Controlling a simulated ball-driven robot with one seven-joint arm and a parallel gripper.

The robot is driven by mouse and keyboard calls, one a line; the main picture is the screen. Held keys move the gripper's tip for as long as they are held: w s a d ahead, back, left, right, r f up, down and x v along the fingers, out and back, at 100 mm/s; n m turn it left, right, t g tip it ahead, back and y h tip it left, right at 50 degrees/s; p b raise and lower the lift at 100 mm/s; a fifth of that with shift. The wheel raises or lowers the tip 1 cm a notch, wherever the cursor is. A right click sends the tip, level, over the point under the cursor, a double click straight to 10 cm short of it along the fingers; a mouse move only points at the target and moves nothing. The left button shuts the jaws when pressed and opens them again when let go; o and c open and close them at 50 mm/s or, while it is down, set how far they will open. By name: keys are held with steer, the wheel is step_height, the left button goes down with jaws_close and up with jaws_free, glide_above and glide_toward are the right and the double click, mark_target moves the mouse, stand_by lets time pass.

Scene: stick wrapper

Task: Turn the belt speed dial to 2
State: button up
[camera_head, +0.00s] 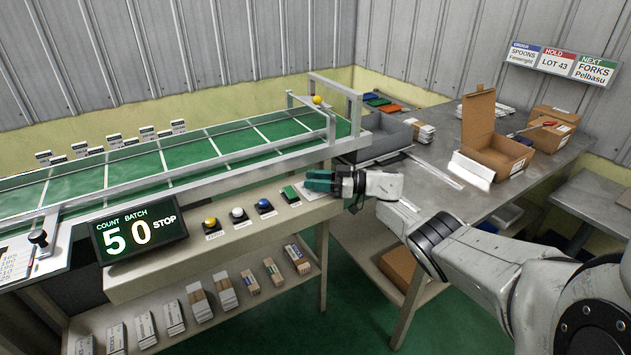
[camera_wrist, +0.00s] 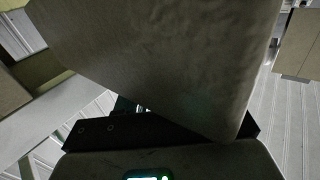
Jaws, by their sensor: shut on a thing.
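My gripper (camera_head: 322,182) reaches in from the right to the right end of the console shelf in the head view. Its teal fingers are low over a pale plate (camera_head: 308,194) there. It is shut on what appears to be the belt speed dial, which the fingers hide. The dial's pointer and its numbers cannot be read. In the wrist view, large dark grey shapes and a black bar (camera_wrist: 160,135) fill most of the picture, and neither the fingertips nor the dial can be made out.
Left of my gripper are a green piece (camera_head: 290,194) and blue (camera_head: 264,207), white (camera_head: 237,215) and yellow (camera_head: 210,225) buttons. A display (camera_head: 138,235) reads 5 0 STOP. The green conveyor (camera_head: 130,170) runs behind. A grey table (camera_head: 450,195) with an open carton (camera_head: 490,150) stands right.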

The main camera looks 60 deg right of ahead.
steer(key=o, duration=0.9)
steer(key=v, duration=1)
steer(key=shift+s+b, duration=0.35)
steer(key=shift+b, duration=0.05)
steer(key=shift+d, duration=0.15)
